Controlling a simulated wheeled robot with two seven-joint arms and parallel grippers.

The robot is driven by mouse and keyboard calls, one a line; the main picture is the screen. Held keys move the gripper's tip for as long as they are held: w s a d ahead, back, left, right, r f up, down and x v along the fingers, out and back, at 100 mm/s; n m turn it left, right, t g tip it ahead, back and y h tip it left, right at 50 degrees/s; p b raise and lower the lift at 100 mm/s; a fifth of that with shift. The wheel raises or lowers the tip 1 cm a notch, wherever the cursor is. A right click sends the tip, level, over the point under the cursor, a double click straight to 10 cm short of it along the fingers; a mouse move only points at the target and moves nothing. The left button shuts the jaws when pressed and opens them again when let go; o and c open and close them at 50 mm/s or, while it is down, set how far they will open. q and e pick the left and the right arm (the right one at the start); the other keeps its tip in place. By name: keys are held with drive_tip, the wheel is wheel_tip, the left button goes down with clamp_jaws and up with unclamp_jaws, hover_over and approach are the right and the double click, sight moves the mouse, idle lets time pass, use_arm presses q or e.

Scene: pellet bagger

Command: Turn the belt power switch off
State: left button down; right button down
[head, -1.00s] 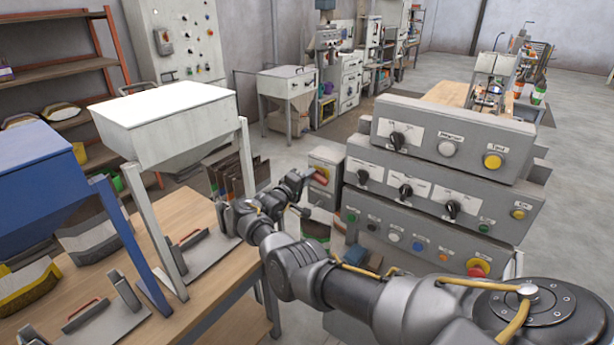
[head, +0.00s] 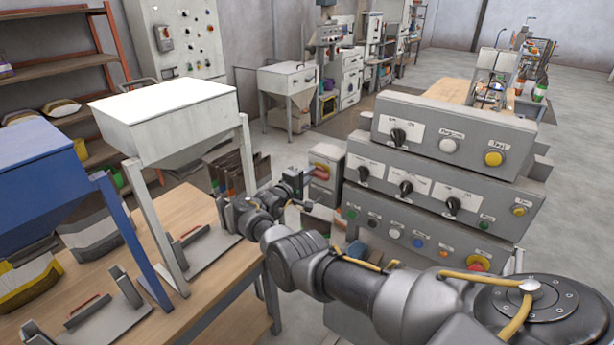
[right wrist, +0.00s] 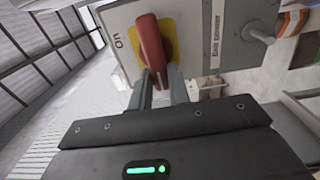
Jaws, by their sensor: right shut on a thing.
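The red switch handle (right wrist: 152,48) sits on a yellow plate on a small grey box (right wrist: 118,18) in the right wrist view. An "On" label is left of it; no "Off" label shows. The handle runs nearly up and down in that picture. My right gripper (right wrist: 160,92) is shut on the handle's near end. In the head view the switch box (head: 325,168) stands left of the stacked control panels, with my right gripper (head: 304,185) at its left side. The handle is partly hidden there. My left gripper is not in view.
Stacked control panels (head: 455,125) with knobs and buttons stand close right of the switch box. A wooden bench (head: 190,215) with a white hopper (head: 165,115) and a blue hopper (head: 40,165) lies left of my right arm. Open floor lies behind the switch box.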

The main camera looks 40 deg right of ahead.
drive_tip(key=c, duration=1.4)
unclamp_jaws()
drive_tip(key=shift+s+d+f, duration=0.2)
drive_tip(key=shift+o, duration=0.4)
drive_tip(key=shift+r, duration=0.2)
drive_tip(key=v, duration=1)
drive_tip(key=shift+a, duration=0.4)
